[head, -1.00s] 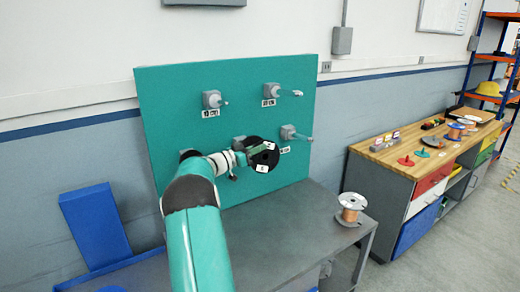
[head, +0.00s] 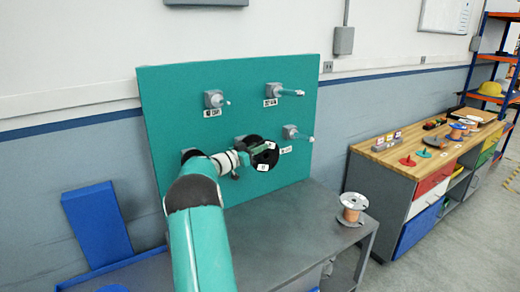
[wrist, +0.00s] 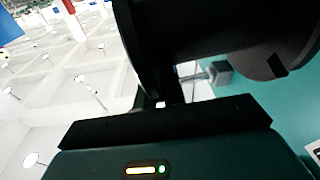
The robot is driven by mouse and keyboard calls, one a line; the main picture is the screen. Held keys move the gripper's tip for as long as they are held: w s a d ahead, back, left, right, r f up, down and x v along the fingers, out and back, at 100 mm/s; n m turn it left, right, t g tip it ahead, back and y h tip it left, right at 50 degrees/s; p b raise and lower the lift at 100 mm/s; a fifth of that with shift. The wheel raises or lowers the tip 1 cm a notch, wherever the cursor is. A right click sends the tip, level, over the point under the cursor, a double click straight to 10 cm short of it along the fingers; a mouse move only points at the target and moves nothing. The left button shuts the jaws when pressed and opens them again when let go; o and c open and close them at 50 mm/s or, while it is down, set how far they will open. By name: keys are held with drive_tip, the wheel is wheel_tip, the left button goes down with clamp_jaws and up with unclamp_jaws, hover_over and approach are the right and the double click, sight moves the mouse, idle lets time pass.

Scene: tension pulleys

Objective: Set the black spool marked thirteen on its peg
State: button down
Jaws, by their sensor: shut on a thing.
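The black spool (head: 264,159) is in my gripper, in front of the right part of the teal pegboard (head: 170,120). White labels show on its face, but their marks are too small to read. My gripper (head: 258,151) is shut on it. In the wrist view the spool (wrist: 220,30) fills the top, close to the dark jaw. A grey peg base (wrist: 220,72) shows beyond its edge there, apart from it in the picture. In the head view, pegs show at upper left (head: 217,100), upper right (head: 285,91) and lower right (head: 294,132); lower ones are partly hidden behind my arm and the spool.
A grey table (head: 300,230) stands below the board, with a copper wire spool (head: 352,208) at its right end. A blue panel (head: 97,222) leans at the left. A wooden-topped bench (head: 390,150) with several small items stands at the right.

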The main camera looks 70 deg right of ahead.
drive_tip(key=shift+w+d+f, duration=0.15)
drive_tip(key=shift+w+d, duration=0.25)
drive_tip(key=shift+w, duration=0.4)
drive_tip(key=shift+d, duration=0.1)
